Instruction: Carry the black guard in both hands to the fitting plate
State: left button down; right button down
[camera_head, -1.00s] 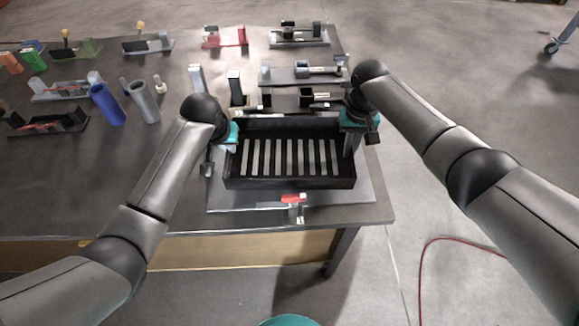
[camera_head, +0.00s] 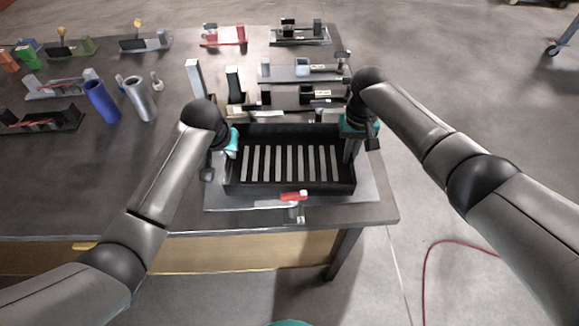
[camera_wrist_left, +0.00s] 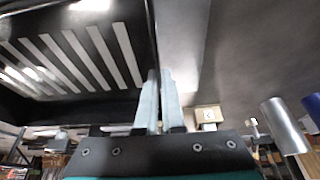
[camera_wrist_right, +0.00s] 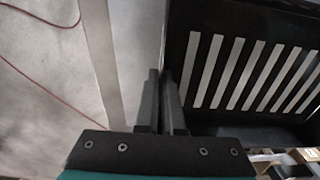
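The black guard (camera_head: 240,186) is a shallow slotted tray, roughly level over the grey fitting plate (camera_head: 374,190) at the table's front right corner. Pale slots show through its floor; whether it touches the plate I cannot tell. My left gripper (camera_wrist_left: 158,105) is shut on the guard's left side wall, one finger on each side. It also shows in the head view (camera_head: 222,152). My right gripper (camera_wrist_right: 163,105) is shut on the right side wall, and shows in the head view (camera_head: 350,150). A red-handled clamp (camera_head: 292,196) stands at the plate's front edge, just before the guard.
Behind the guard stand upright blocks (camera_head: 193,78) and low fixtures (camera_head: 300,72). Blue (camera_head: 101,101) and silver (camera_head: 140,99) cylinders stand to the left. The table's right edge is close to my right gripper. Bare table lies left of the plate.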

pick_arm(q)
jog(key=shift+f+b, duration=0.45)
jog(key=shift+f, duration=0.05)
pick_arm(e)
jog(key=shift+f, duration=0.5)
pick_arm(q)
jog(key=c, duration=1)
grip_release()
jog(key=shift+c, duration=0.2)
pick_arm(e)
jog(key=c, duration=1)
grip_release()
jog(key=shift+c, duration=0.2)
pick_arm(q)
jog(key=shift+r, duration=0.1)
jog(key=v, duration=1.1)
jog(key=shift+s+r, duration=0.25)
jog(key=shift+r, duration=0.1)
pick_arm(e)
notch_tip(320, 180, up, 12)
jog(key=shift+r, duration=0.1)
